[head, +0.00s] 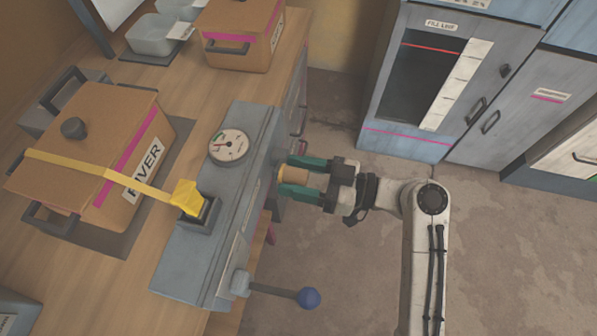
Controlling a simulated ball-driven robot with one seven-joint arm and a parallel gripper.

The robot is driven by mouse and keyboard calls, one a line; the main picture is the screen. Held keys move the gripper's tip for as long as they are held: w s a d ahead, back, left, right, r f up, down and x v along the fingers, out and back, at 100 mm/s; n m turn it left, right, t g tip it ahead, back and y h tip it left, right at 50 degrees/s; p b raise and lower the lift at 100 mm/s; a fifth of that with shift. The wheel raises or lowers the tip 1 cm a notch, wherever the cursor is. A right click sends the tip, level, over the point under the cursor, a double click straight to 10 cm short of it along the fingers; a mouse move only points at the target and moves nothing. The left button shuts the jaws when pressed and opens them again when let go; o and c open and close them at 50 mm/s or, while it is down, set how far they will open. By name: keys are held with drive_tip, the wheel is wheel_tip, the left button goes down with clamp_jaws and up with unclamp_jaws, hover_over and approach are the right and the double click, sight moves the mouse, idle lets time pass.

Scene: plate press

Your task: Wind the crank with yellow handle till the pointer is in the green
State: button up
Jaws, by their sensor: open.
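The crank's dull yellow handle (290,174) sticks out from the right side of the grey press housing (180,262). My gripper (287,176) is open, with one teal finger on the far side of the handle and one on the near side. Whether the fingers touch the handle I cannot tell. The crank arm is mostly hidden by the gripper and housing. The round white dial (229,146) sits on top of the housing. It has small coloured marks, but the pointer is too small to read surely.
A lever with a blue ball (308,298) juts from the housing's near end. Grey cabinets (440,75) stand at the back right. Bare floor lies right of the bench.

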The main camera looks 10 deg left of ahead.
drive_tip(key=shift+c, duration=0.5)
clamp_jaws()
